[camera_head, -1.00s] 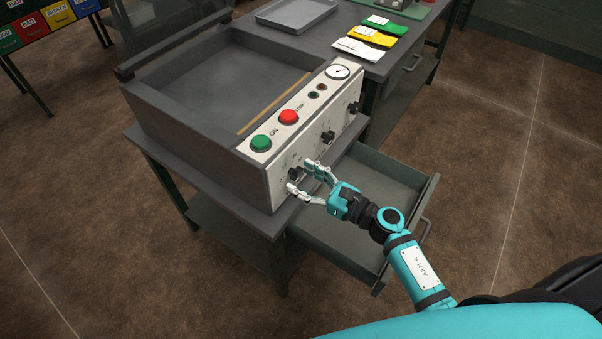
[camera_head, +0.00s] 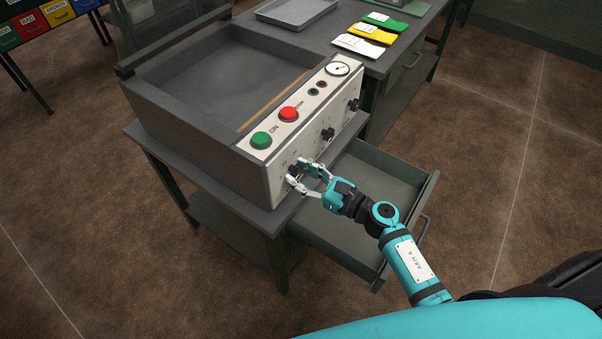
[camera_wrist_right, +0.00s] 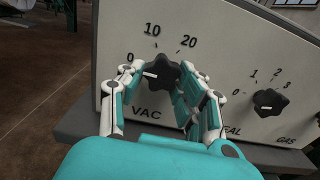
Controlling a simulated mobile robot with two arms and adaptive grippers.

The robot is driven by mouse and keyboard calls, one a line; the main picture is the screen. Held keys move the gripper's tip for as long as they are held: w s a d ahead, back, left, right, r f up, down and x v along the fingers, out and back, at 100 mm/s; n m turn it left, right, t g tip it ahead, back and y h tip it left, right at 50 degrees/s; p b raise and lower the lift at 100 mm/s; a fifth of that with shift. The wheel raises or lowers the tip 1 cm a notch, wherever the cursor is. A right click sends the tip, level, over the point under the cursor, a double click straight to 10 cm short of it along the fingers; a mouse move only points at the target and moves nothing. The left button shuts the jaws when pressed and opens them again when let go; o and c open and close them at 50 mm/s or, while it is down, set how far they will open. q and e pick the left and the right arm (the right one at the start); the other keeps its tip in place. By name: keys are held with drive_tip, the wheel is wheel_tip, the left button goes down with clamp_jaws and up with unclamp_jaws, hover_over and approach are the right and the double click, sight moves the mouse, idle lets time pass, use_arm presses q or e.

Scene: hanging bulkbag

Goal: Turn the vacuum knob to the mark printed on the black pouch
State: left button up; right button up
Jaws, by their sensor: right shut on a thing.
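The vacuum knob (camera_wrist_right: 164,73), black and lobed with a white pointer, sits above the letters VAC on the machine's pale front panel (camera_wrist_right: 212,62). Its scale shows 0, 10 and 20, and the pointer faces left, near the 0. In the head view the knob is mostly hidden by my fingers. My right gripper (camera_head: 298,174) is shut on the knob, with one finger on each side of it; the wrist view also shows the gripper (camera_wrist_right: 158,88). No black pouch is in view. My left gripper is not in view.
A second knob (camera_wrist_right: 269,101) with a scale from 0 sits to the right. A green button (camera_head: 261,140), a red button (camera_head: 288,114) and a gauge (camera_head: 338,69) line the panel top. An open drawer (camera_head: 385,180) juts out below. Green, yellow and white pouches (camera_head: 358,46) lie behind.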

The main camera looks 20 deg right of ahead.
drive_tip(key=m+p, duration=0.1)
drive_tip(key=m, duration=0.4)
drive_tip(key=shift+s+a+r+m, duration=0.1)
drive_tip(key=shift+m, duration=0.3)
drive_tip(key=m+p, duration=0.2)
drive_tip(key=m, duration=0.4)
drive_tip(key=shift+a+r, duration=0.1)
drive_tip(key=shift+r, duration=0.05)
drive_tip(key=m+p, duration=0.2)
drive_tip(key=m, duration=0.4)
drive_tip(key=shift+s+r+m, duration=0.1)
drive_tip(key=shift+r+m, duration=0.05)
drive_tip(key=shift+m, duration=0.15)
drive_tip(key=m+p, duration=0.2)
drive_tip(key=m, duration=0.3)
drive_tip(key=shift+m, duration=0.3)
drive_tip(key=o, duration=1.2)
drive_tip(key=shift+c, duration=0.2)
